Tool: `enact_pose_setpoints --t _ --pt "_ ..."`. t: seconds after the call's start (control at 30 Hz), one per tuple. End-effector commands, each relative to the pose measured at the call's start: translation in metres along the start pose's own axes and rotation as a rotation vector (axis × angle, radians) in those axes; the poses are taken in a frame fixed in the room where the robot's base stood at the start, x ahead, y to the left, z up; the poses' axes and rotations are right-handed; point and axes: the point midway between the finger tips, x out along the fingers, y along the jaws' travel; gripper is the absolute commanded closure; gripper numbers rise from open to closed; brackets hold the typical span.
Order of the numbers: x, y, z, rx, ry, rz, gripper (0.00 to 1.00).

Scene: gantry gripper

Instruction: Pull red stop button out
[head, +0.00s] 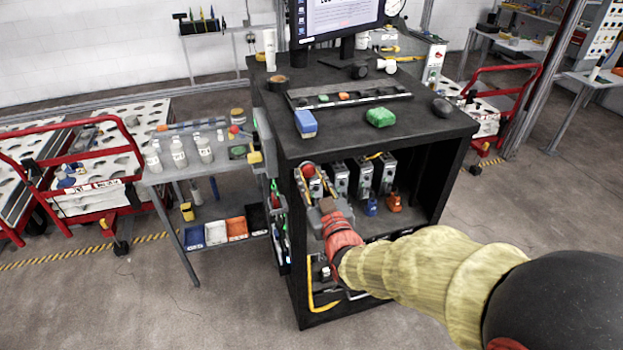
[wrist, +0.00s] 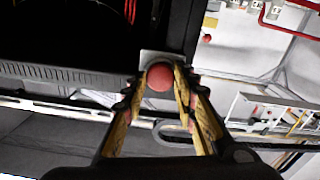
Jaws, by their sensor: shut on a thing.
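The red stop button (head: 308,170) is a round red knob at the front left of the black cabinet's upper opening. It also shows in the wrist view (wrist: 160,77), on a light plate, between the tips of my two yellow fingers. My gripper (wrist: 161,84) is shut on the button, with one finger on each side of it. In the head view my gripper (head: 309,176) reaches the button from the front right, and its fingers are hard to make out there. The button's base is partly hidden.
A grey side table (head: 160,180) stands left. The floor in front is clear.

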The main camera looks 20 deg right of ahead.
Motion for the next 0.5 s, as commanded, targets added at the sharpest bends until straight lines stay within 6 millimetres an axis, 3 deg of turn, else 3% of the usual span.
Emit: enact_pose_setpoints --t 0.5 --pt "-0.010 -0.001 0.002 -0.001 -0.003 -0.002 1.00"
